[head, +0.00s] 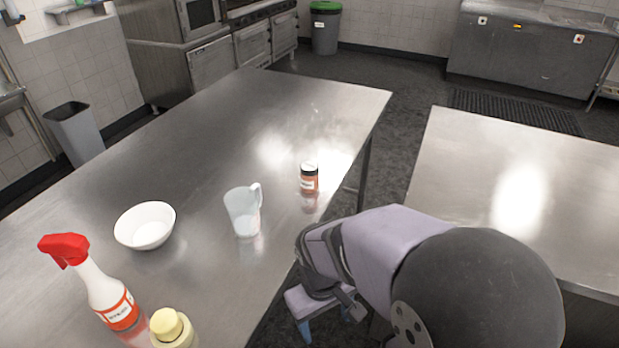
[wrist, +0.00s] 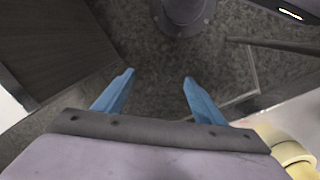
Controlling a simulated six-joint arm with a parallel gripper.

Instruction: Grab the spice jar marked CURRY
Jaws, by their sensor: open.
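A small spice jar (head: 309,179) with a dark lid, orange-brown contents and a pale label stands upright near the right edge of the steel table. Its label is too small to read. My gripper (wrist: 158,78) has blue fingers spread apart with nothing between them, above the floor in the wrist view. In the head view my gripper (head: 318,325) hangs below and in front of the jar, off the table's edge, apart from it. The jar does not show in the wrist view.
On the steel table (head: 200,130), a clear measuring jug (head: 243,211) stands just left of the jar. A white bowl (head: 145,226), a red-topped spray bottle (head: 98,290) and a yellow-capped bottle (head: 172,328) are further left. A second table (head: 530,190) stands right. The table's far part is clear.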

